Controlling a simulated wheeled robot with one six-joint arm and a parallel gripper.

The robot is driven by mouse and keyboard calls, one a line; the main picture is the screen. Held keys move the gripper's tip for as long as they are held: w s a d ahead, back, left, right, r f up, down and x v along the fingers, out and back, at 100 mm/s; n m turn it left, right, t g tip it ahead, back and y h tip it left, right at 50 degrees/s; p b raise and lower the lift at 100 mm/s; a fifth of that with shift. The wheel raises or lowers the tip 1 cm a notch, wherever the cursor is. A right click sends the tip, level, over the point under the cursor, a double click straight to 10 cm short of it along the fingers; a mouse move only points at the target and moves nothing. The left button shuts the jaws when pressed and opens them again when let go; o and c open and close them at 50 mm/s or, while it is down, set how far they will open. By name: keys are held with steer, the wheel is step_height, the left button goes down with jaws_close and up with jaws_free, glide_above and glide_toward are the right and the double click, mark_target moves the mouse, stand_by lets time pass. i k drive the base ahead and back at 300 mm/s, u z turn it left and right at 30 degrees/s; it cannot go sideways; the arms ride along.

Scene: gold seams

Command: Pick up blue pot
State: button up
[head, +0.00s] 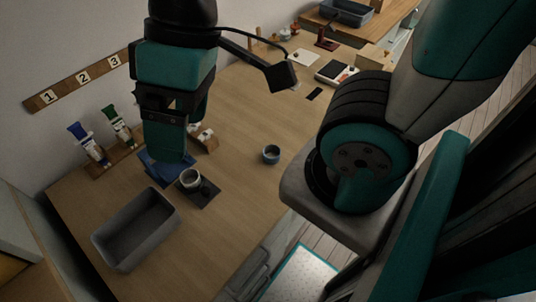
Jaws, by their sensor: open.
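A small blue-grey pot (271,154) stands upright on the wooden table, right of the middle of the work area; it looks like the blue pot. My gripper (181,140) points down over the left part of the table, to the left of the pot and apart from it. It is open, and I see nothing between its teal fingers. A second small pot (190,178), pale-rimmed, stands on a dark mat (207,199) just below my gripper in the picture.
A grey bin (134,229) sits at the table's front left. A blue tray (153,171) lies partly hidden behind my gripper. Blue and green tubes (88,143) stand by the wall, under a numbered board (84,76). The table (250,205) around the blue-grey pot is clear.

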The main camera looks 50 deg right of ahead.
mark_target(272, 153)
steer(key=k, duration=0.5)
steer(key=u, duration=2.65)
steer(key=k, duration=0.7)
steer(key=z, duration=1.6)
